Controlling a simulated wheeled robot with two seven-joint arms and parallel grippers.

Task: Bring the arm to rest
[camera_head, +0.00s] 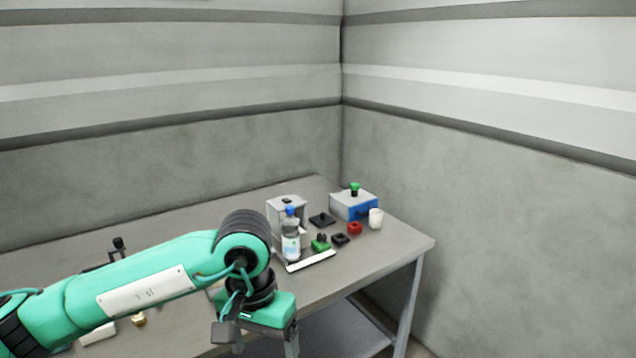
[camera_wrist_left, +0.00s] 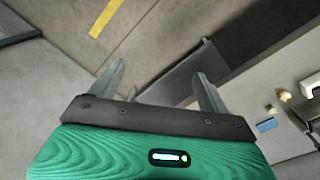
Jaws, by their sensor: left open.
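My left arm (camera_head: 140,285), green with black joints, comes in from the left in the head view and reaches over the table's front side. Its left gripper (camera_head: 265,346) points down at the table's front edge, with the fingertips cut off by or close to the picture's bottom. In the left wrist view the two grey fingers of the left gripper (camera_wrist_left: 160,72) stand apart with nothing between them. Floor and a table leg or beam show beyond them. My right gripper is in neither view.
Walls stand behind and right.

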